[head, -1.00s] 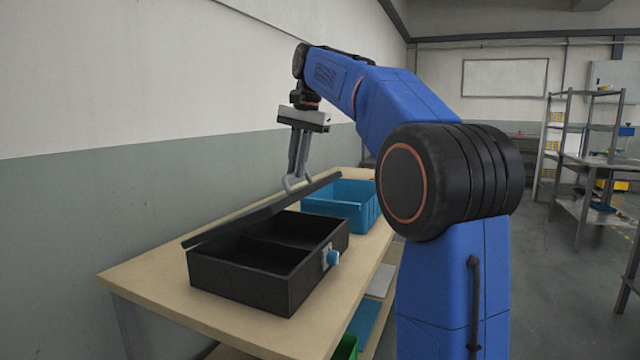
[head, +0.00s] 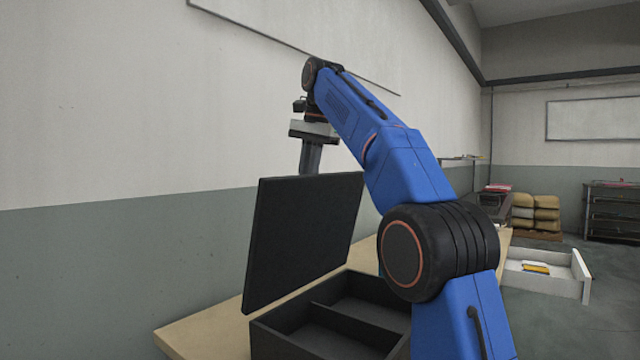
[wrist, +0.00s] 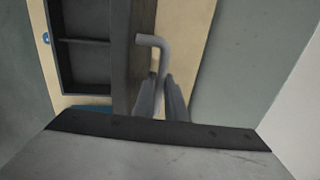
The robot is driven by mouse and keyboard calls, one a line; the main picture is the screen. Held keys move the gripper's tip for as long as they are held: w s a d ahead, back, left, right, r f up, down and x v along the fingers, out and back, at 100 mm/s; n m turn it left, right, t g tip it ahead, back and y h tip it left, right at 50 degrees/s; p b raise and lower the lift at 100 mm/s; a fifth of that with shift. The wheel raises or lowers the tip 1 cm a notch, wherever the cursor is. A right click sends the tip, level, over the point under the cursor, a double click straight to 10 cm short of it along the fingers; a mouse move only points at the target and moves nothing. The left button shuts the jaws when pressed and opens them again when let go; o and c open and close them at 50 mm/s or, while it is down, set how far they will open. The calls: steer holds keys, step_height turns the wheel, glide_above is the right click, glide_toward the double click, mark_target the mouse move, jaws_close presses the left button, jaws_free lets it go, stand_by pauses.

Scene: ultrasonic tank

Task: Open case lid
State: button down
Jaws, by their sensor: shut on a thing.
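The black case (head: 290,338) stands on the table, its divided inside uncovered. Its lid (head: 305,235) is raised steeply, about upright. My gripper (wrist: 162,80) is shut on the grey bent handle (wrist: 153,42) of the lid. In the head view the gripper's body (head: 314,132) shows above the lid, and its fingertips and the handle are hidden behind it. In the wrist view the lid (wrist: 122,60) shows nearly edge-on beside the handle, with the open case (wrist: 80,22) to its left. A small blue knob (wrist: 46,38) sits on the case's outer side.
The wooden table top (head: 200,330) is bare at the left of the case, with the wall behind. An open white drawer (head: 548,272) stands at the right. Part of something blue (wrist: 88,108) shows beside the case in the wrist view.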

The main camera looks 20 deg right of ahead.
steer(key=shift+w+a+f, duration=0.15)
steer(key=shift+w+a, duration=0.55)
steer(key=shift+w, duration=0.25)
steer(key=c, duration=1.8)
jaws_free()
steer(key=shift+d, duration=0.1)
steer(key=shift+s, duration=0.1)
